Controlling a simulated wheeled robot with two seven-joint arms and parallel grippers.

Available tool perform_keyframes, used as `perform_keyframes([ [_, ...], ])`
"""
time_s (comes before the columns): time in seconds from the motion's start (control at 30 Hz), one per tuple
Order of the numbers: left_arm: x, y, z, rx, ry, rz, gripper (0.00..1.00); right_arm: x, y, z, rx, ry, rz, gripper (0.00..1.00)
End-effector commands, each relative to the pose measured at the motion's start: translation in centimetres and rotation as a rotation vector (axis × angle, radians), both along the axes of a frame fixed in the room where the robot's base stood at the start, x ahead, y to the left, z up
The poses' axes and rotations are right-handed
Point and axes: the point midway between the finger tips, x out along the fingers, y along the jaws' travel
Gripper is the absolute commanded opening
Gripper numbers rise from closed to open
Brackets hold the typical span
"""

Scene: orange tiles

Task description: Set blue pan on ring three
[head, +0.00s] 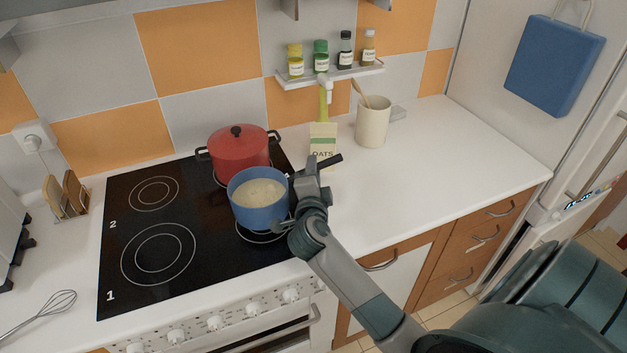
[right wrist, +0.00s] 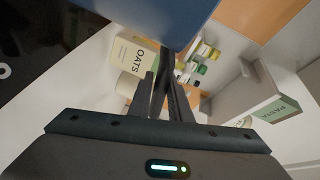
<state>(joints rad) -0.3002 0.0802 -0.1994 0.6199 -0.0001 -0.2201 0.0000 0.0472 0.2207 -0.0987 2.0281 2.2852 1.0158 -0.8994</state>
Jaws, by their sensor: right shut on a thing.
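The blue pan (head: 258,207) holds a pale, creamy content and looks level. It is at the front right of the black hob (head: 200,215), over the back part of the front right ring (head: 262,238); I cannot tell whether it touches the glass. My right gripper (head: 304,186) is shut on the pan's dark handle (head: 331,160). In the right wrist view the fingers (right wrist: 164,88) close on the handle and the blue pan wall (right wrist: 160,14) is above. Numbers 1 and 2 mark the left rings; the front right ring's number is hidden. My left gripper is not in view.
A lidded red pot (head: 239,151) stands on the back right ring, just behind the blue pan. An oats carton (head: 322,144) and a utensil crock (head: 372,124) stand behind the handle. The left rings (head: 158,254) are bare, and the right counter (head: 450,150) is mostly clear.

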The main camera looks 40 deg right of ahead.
Motion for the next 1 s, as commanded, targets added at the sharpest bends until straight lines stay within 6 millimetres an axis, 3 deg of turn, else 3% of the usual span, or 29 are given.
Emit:
perform_keyframes([
  [0.4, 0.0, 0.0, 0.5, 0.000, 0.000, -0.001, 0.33, 0.0, 0.0, -3.6, 0.000, -0.002, 0.000, 0.00],
  [0.83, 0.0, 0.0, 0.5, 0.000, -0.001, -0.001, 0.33, 0.0, 0.0, -4.0, 0.001, -0.003, 0.000, 0.00],
  [0.87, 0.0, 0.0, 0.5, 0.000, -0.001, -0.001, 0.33, 0.0, 0.0, -4.2, 0.001, 0.001, 0.000, 0.22],
  [0.9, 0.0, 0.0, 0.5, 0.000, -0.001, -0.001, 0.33, 0.0, 0.0, -4.2, 0.001, 0.001, 0.000, 0.32],
  [1.0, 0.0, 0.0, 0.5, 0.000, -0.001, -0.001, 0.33, 0.0, 0.0, -4.1, 0.001, 0.001, 0.000, 0.36],
])
